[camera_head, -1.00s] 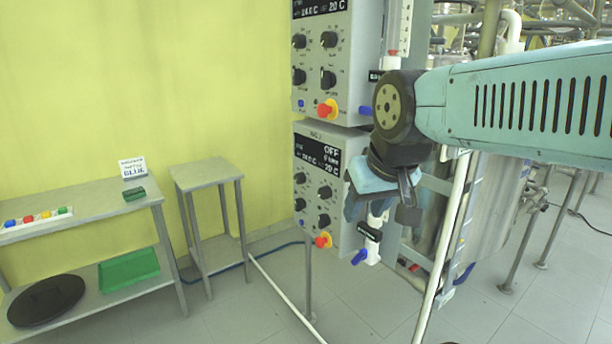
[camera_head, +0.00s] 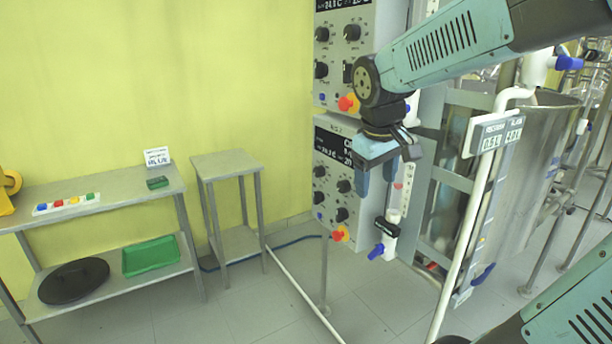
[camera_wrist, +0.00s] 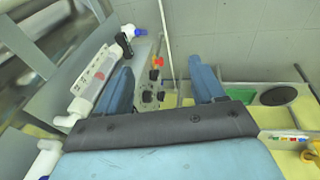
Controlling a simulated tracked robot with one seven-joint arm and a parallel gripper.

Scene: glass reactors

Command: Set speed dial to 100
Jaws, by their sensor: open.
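Two grey control panels hang one above the other on the reactor frame. The lower panel (camera_head: 326,161) has a dark display, partly hidden by my arm, and several black dials; one is a lower-right dial (camera_head: 342,214). Which dial sets speed is too small to read. The upper panel (camera_head: 333,62) has similar dials. My gripper (camera_head: 378,178) points down just in front of the lower panel's right side, apart from the dials. In the wrist view its two blue fingers (camera_wrist: 163,85) are spread and empty, with the lower panel's dials (camera_wrist: 147,97) beyond them.
A glass tube with a blue valve (camera_head: 376,251) hangs right of the lower panel. A steel reactor vessel (camera_head: 540,150) stands right. A small table (camera_head: 228,165) and a shelf bench (camera_head: 110,195) stand left.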

